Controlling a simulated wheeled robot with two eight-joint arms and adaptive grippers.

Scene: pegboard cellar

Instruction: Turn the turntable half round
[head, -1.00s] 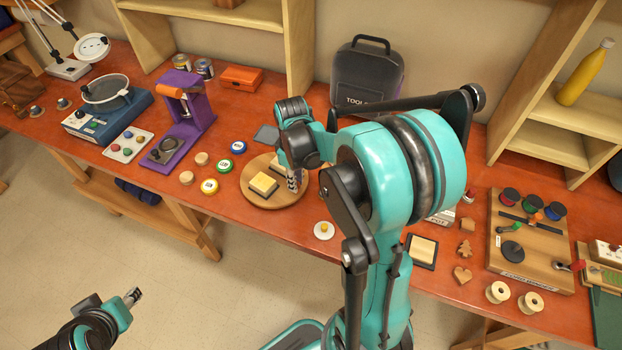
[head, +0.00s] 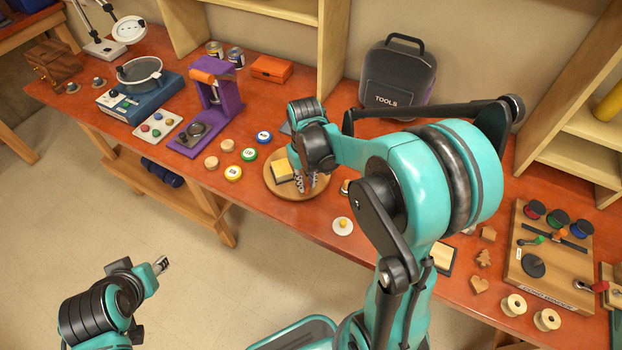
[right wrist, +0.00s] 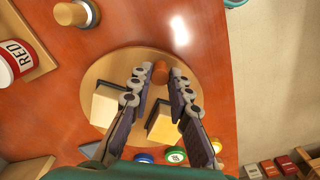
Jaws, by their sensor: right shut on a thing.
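The turntable (head: 282,193) is a round wooden disc on the orange-red bench; it also shows in the right wrist view (right wrist: 100,75). A yellow-topped block (head: 283,170) with a dark base stands on its left part. In the wrist view two pale-topped blocks with dark parts show, one at the left (right wrist: 104,106) and one partly behind the right finger (right wrist: 163,120). My right gripper (head: 306,184) is over the disc, shut on a brown wooden peg (right wrist: 160,72) near its edge. My left gripper (head: 161,265) is empty over the floor, away from the bench.
A dark tool case (head: 398,80) stands behind. A purple stand (head: 222,95) is farther left.

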